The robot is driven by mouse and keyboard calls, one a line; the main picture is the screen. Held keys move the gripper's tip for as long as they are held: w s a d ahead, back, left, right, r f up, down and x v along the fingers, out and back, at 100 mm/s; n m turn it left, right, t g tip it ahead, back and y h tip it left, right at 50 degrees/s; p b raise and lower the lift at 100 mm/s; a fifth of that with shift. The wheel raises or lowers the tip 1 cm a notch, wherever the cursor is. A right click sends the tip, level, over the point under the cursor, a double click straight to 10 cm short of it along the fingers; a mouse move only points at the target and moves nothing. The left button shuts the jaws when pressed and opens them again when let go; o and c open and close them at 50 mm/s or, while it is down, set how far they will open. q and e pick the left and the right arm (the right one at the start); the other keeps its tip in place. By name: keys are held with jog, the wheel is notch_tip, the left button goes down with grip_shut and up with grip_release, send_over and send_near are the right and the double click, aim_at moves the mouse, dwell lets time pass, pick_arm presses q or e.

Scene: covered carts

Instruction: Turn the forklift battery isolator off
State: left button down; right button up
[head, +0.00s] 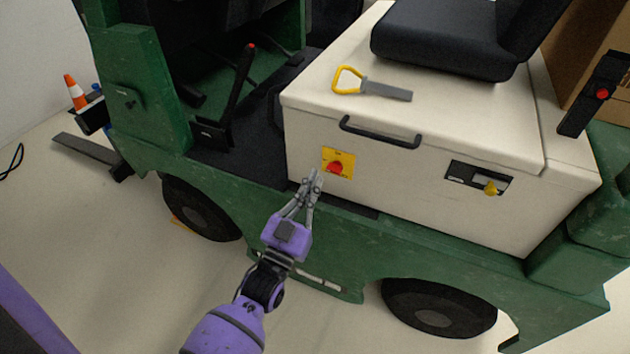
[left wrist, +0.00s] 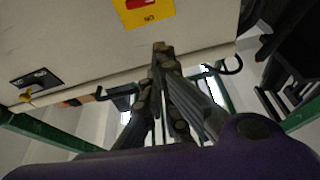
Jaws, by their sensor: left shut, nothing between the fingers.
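The battery isolator is a red knob (head: 335,168) on a yellow square plate (head: 347,157), on the front face of the cream battery cover (head: 420,170) of the green forklift. The plate also shows at the top edge of the left wrist view (left wrist: 150,14), partly cut off, with lettering on it. My left gripper (head: 314,177) is shut and empty, its fingertips just left of and slightly below the knob in the head view. I cannot tell whether they touch anything. In the left wrist view the closed fingertips (left wrist: 163,48) point toward the plate. My right gripper is not in view.
A black handle (head: 380,134) sticks out above the isolator. A yellow-handled tool (head: 370,85) lies on the cover below the black seat (head: 455,40). A black panel with a yellow key-like knob (head: 480,180) is to the right. A lever (head: 240,85) stands left.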

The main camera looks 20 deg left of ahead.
pick_arm(q)
notch_tip(320, 180, up, 3)
send_over(328, 167)
jog(key=s+d, duration=0.2)
jog(key=s, duration=0.1)
jog(key=f, duration=0.2)
jog(key=a+f, duration=0.1)
jog(key=shift+f, duration=0.4)
jog(key=shift+d, duration=0.1)
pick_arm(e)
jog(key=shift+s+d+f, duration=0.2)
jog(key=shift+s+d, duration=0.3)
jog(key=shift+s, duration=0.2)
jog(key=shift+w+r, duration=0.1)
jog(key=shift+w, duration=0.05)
